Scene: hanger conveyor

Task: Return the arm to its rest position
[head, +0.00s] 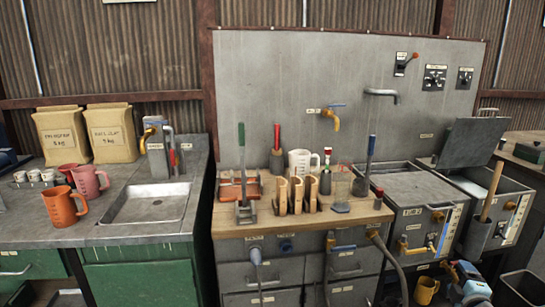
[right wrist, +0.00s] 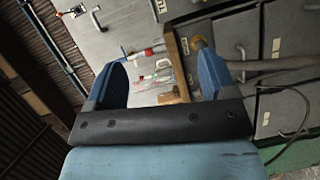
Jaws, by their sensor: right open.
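My right gripper (head: 460,283) shows at the bottom right of the head view, low in front of the grey cabinets and to the right of a yellow mug-like thing (head: 426,290). In the right wrist view the two blue fingers of my right gripper (right wrist: 164,60) stand wide apart. Nothing is held between them; the workbench shows in the distance through the gap. The rest of my right arm is mostly out of the head view. My left gripper and arm are not in view.
A wooden-topped bench (head: 330,221) with tools and a white measuring jug (head: 300,162) stands ahead. A sink (head: 150,203) and orange jug (head: 64,207) are at left. Grey tanks (head: 417,190) stand at right. Hoses (head: 392,262) hang from the bench front. A dark bin (head: 524,287) is right of my gripper.

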